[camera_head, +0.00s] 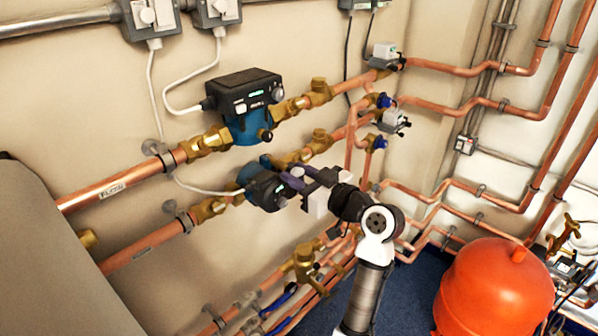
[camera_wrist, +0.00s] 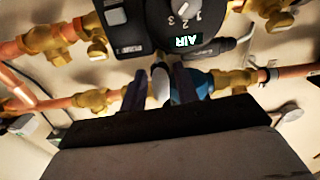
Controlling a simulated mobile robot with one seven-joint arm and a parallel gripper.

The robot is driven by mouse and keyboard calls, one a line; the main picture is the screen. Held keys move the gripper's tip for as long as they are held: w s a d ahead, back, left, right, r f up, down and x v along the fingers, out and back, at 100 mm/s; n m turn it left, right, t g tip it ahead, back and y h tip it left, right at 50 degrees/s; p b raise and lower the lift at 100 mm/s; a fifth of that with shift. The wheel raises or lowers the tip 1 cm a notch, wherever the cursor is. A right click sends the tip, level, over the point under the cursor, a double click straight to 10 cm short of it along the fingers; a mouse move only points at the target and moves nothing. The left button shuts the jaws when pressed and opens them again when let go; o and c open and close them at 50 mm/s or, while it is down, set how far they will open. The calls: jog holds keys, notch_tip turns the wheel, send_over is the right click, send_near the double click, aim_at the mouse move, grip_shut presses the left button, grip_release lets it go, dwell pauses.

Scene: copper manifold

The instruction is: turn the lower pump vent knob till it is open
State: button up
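The lower pump (camera_head: 268,190) has a black head and a blue body on the lower copper pipe. In the wrist view a black pump head (camera_wrist: 150,25) fills the top, with a 1-2-3 dial and a lit display reading AIR. My gripper (camera_head: 298,180) is at the lower pump, partly covering its front. In the wrist view the two dark fingers of my gripper (camera_wrist: 160,88) stand apart, one on each side of a small pale knob (camera_wrist: 160,82), beside the blue body. I cannot tell whether the fingers touch it. The knob is hidden in the head view.
The upper pump (camera_head: 245,105) sits close above, with brass valves on its pipe. Copper pipes run along the wall. A brass valve (camera_head: 305,262) is below my gripper. A red tank (camera_head: 495,290) stands on the right. A grey cover (camera_head: 45,250) is on the left.

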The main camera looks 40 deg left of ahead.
grip_shut()
jog(key=shift+m+p, duration=0.55)
jog(key=shift+m, duration=1.75)
grip_release()
jog(key=shift+d, duration=0.1)
jog(key=s+d+b, duration=0.1)
jog(key=d+b, duration=0.3)
jog(key=d, duration=0.9)
jog(key=shift+d, duration=0.3)
